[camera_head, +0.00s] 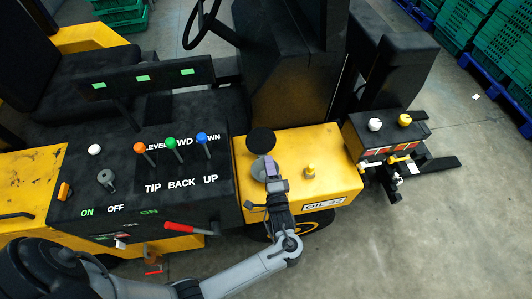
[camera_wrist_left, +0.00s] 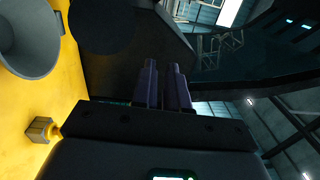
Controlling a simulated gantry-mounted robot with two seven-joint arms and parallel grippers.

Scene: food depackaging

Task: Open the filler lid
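The filler lid (camera_head: 261,141) is a round black disc on the yellow hood, just behind the grey filler neck (camera_head: 258,170). In the left wrist view the grey neck (camera_wrist_left: 28,45) shows a hollow round mouth, and the black lid (camera_wrist_left: 102,24) stands beside it, apart from the mouth, so it looks swung open. My left gripper (camera_head: 270,164) is over the hood at the right side of the neck. In the left wrist view its purple fingers (camera_wrist_left: 164,72) are close together with only a thin gap and nothing visible between them. My right gripper is not in view.
A small yellow knob (camera_head: 310,171) stands on the hood (camera_head: 335,160) to the right of my gripper. The black control panel (camera_head: 70,205) with coloured levers (camera_head: 171,142) lies to the left. A steering wheel (camera_head: 205,25) and dark seat parts rise behind. Open floor lies at the right.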

